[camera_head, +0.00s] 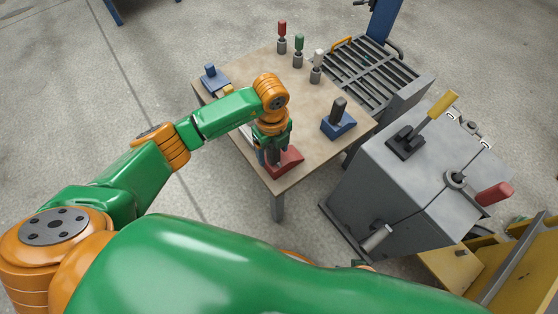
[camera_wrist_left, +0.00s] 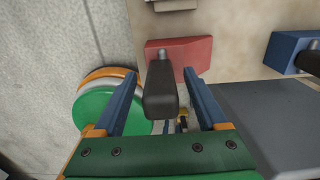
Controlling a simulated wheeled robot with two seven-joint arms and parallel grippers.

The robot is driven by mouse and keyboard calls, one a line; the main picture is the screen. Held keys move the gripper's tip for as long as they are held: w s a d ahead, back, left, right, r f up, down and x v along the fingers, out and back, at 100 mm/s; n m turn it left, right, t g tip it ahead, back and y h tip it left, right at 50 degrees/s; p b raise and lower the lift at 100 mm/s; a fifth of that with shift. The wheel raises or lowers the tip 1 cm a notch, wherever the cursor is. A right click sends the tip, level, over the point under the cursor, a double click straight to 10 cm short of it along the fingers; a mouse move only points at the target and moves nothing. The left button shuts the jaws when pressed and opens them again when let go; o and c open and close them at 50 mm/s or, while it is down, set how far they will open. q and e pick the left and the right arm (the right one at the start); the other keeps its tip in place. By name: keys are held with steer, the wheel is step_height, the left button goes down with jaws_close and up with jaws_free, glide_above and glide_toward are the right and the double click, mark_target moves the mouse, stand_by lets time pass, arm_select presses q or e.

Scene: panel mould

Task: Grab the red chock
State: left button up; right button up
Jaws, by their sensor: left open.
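The red chock (camera_head: 289,161) lies at the near corner of the brown table (camera_head: 311,157). In the left wrist view the red chock (camera_wrist_left: 195,50) shows a dark upright handle (camera_wrist_left: 160,92) that points toward the camera. My left gripper (camera_head: 270,154) is over the chock, pointing down. In the left wrist view its two blue fingers (camera_wrist_left: 160,82) are apart, one on each side of the handle, with a visible gap on both sides. In the head view the gripper partly hides the chock and handle. My right gripper is not in view.
A blue chock with a dark handle (camera_head: 339,122) stands to the right on the table. Another blue piece (camera_head: 211,80) is at the left corner. Red, green and white-handled pieces (camera_head: 299,46) stand at the back. A grey cabinet (camera_head: 390,185) with levers stands to the right.

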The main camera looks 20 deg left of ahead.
arm_select(q)
steer(key=shift+f, duration=0.35)
jaws_close()
steer(key=shift+r, duration=0.1)
stand_by(1.1)
